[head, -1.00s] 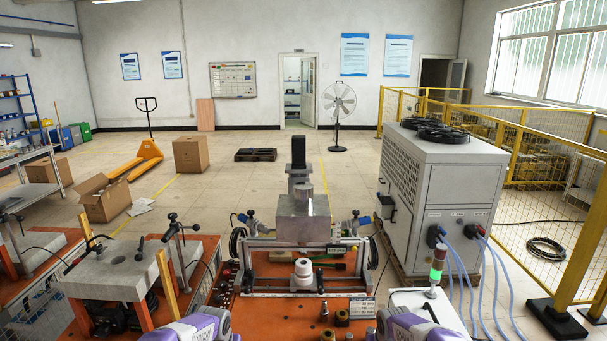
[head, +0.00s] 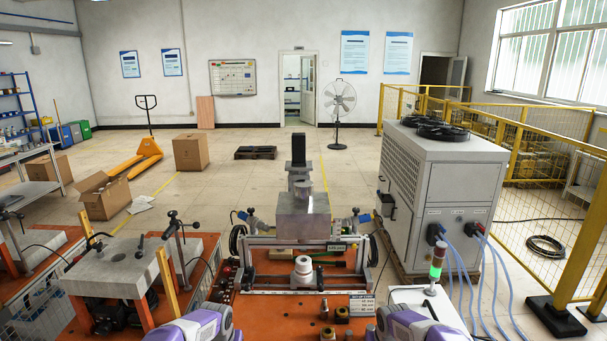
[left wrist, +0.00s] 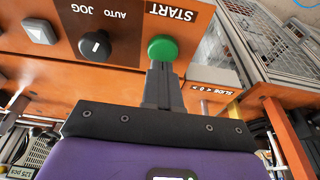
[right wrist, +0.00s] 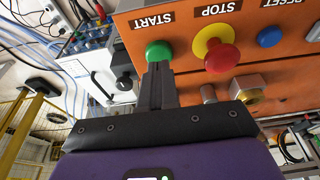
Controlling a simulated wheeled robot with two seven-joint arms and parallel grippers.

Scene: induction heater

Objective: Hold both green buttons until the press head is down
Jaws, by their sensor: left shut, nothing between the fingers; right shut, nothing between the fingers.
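In the left wrist view, a round green START button (left wrist: 162,49) sits on an orange panel. My left gripper (left wrist: 160,67) is shut, its tips at the button's edge. In the right wrist view, another green START button (right wrist: 158,51) sits left of a red STOP button (right wrist: 220,56). My right gripper (right wrist: 158,68) is shut, its tips overlapping that button's lower edge. I cannot tell how far either button is pushed in. In the head view, the press's grey metal block (head: 302,217) stands above and behind a white round part (head: 303,266). Both grippers are hidden there.
A mode knob (left wrist: 95,45) and a pale square button (left wrist: 39,31) are near the left button. A blue button (right wrist: 269,37) lies beyond the red one. A signal tower (head: 436,262) with a lit green section stands right of the orange table. A large grey cabinet (head: 440,185) is behind.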

